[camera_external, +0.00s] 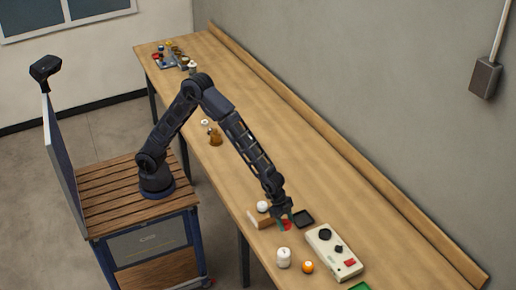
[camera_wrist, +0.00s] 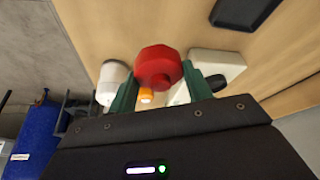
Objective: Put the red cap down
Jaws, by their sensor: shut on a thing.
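The red cap (camera_wrist: 160,66) is between the two green fingers of my gripper (camera_wrist: 159,80), which are shut on it. In the external view the red cap (camera_external: 287,225) shows as a small red patch at the tip of my gripper (camera_external: 283,217), low over the near part of the bench. I cannot tell whether the cap touches the bench top. The fingers hide part of it in the external view.
A black tray (camera_external: 303,218) lies just right of my gripper, a wooden block (camera_external: 258,218) with a white ball just left. A white jar (camera_external: 283,257), an orange jar (camera_external: 308,267) and a beige control box (camera_external: 325,240) stand nearby. The bench middle (camera_external: 270,125) is mostly clear.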

